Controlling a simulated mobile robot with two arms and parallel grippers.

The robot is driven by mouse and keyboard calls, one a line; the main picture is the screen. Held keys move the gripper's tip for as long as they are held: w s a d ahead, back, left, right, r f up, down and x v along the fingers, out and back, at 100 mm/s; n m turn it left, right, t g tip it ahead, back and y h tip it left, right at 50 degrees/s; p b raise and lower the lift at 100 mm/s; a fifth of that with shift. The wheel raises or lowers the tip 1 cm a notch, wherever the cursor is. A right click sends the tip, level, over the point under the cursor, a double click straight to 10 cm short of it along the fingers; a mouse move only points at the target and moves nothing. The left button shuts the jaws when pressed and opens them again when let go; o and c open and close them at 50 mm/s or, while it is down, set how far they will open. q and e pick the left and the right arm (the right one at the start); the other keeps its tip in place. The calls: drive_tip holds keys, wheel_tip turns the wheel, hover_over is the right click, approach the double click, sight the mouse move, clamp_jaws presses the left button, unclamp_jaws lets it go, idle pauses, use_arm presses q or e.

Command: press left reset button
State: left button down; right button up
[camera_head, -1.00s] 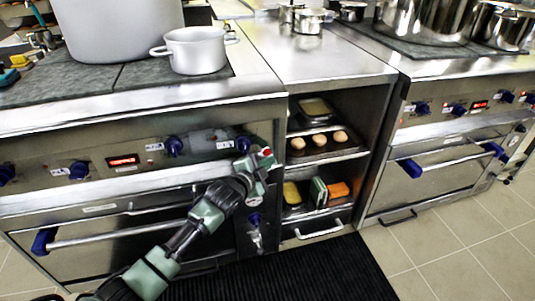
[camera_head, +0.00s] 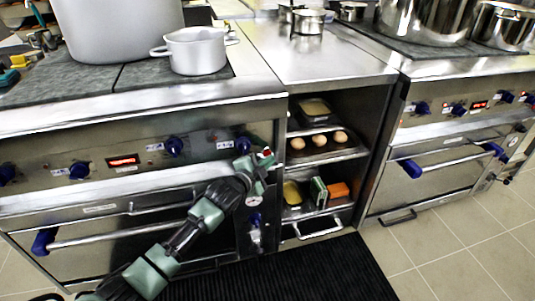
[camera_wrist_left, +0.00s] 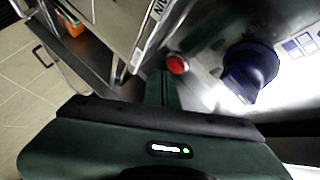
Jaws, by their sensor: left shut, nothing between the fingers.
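The red reset button (camera_head: 267,153) sits at the right end of the left stove's control panel. In the left wrist view the round red button (camera_wrist_left: 177,64) shows just beyond my shut, empty fingers. My left gripper (camera_head: 259,162) is right beside the button in the head view, at the panel's right end. In the left wrist view my left gripper (camera_wrist_left: 164,84) points toward the button with its fingers together. I cannot tell whether the fingertips touch the button. My right gripper is not in view.
A blue knob (camera_head: 243,145) is just left of the button, and it looms large in the left wrist view (camera_wrist_left: 250,68). An open shelf unit with eggs (camera_head: 319,139) stands to the right. A blue-ended oven handle (camera_head: 125,235) runs below the panel.

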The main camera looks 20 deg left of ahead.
use_arm(q)
drive_tip(key=shift+w+a, duration=0.35)
drive_tip(key=shift+w, duration=0.15)
idle(0.8)
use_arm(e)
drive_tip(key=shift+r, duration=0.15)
use_arm(q)
drive_tip(key=shift+s+d+r+p, duration=0.1)
drive_tip(key=shift+s+d+p, duration=0.2)
drive_tip(key=shift+p, duration=0.2)
drive_tip(key=shift+s+d, duration=0.1)
drive_tip(key=shift+s, duration=0.15)
drive_tip(key=shift+s+d, duration=0.1)
drive_tip(key=shift+s, duration=0.05)
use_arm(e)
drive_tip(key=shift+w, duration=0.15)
use_arm(q)
drive_tip(key=shift+s+p, duration=0.1)
drive_tip(key=shift+p, duration=0.25)
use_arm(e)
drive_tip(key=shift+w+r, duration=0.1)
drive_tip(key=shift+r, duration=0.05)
